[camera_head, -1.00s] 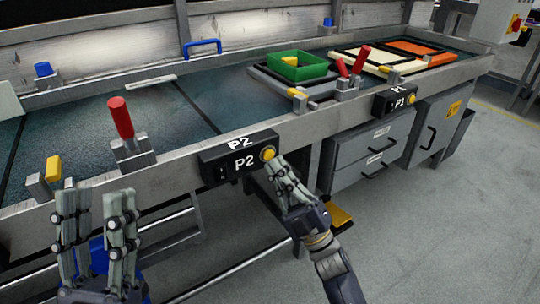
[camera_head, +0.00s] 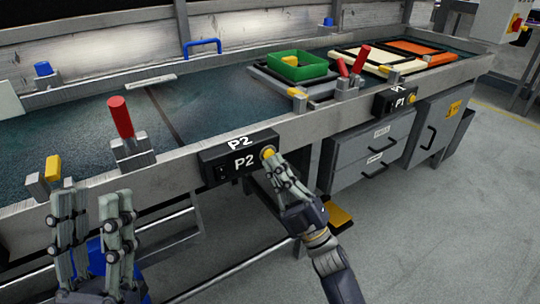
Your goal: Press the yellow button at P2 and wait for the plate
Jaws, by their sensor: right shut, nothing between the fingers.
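The black P2 box (camera_head: 232,163) is fixed to the conveyor's front rail, with the yellow button (camera_head: 268,153) at its right end. My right gripper (camera_head: 273,162) is shut and empty. Its fingertips are at the lower edge of the button and seem to touch it; they hide a little of it. My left gripper (camera_head: 92,196) is open and empty at the lower left, in front of the rail. A grey plate (camera_head: 262,80) with a green bin (camera_head: 300,66) on it lies on the conveyor to the right, upstream of the P2 box in the picture's right half.
A red-handled stop (camera_head: 121,118) and a yellow-topped block (camera_head: 53,168) stand on the near rail. The P1 box (camera_head: 395,101) is further right. Cream (camera_head: 372,66) and orange (camera_head: 411,50) plates lie beyond. The belt (camera_head: 85,110) behind P2 is bare.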

